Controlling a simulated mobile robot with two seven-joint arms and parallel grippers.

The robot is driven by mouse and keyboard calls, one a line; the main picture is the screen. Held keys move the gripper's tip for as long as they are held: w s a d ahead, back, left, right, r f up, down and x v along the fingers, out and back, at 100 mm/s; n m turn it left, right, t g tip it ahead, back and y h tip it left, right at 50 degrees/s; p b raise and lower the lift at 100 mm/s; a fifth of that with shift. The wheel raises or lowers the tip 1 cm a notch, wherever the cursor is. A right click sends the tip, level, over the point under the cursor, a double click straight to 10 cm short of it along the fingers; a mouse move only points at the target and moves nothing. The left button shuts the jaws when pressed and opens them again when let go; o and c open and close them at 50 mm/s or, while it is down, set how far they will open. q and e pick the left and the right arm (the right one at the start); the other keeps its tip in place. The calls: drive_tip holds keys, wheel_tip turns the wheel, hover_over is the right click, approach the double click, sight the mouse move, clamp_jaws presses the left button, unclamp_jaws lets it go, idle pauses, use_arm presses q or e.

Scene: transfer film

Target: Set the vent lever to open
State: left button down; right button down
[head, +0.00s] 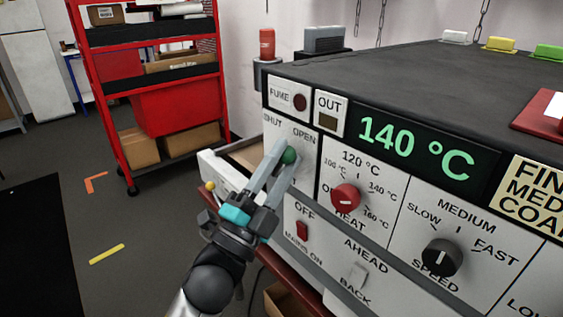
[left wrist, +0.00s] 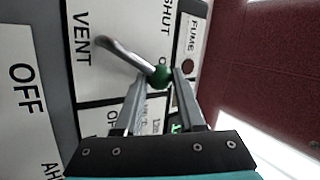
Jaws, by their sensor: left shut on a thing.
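The vent lever has a green ball knob (head: 289,156) and a grey metal stem, on the white front panel of the machine. In the head view the knob is just below the OPEN word, with SHUT to its left. The knob also shows in the left wrist view (left wrist: 162,75), where the stem (left wrist: 128,54) slants from near the VENT word and the knob partly covers the OPEN word. My left gripper (head: 278,156) is shut on the knob. Its fingers hide the stem in the head view. My right gripper is out of view.
The panel also has a red heat knob (head: 345,197), a black speed knob (head: 441,258), a red mains switch (head: 302,230) and a green display (head: 415,147) reading 140 °C. A red shelf cart (head: 177,108) stands at the back left. The floor between is mostly clear.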

use_arm(q)
drive_tip(key=c, duration=0.8)
unclamp_jaws()
drive_tip(key=b+v, duration=0.1)
drive_tip(key=v, duration=1.4)
drive_tip(key=shift+s+b, duration=0.1)
drive_tip(key=shift+b, duration=0.25)
drive_tip(key=shift+f, duration=0.15)
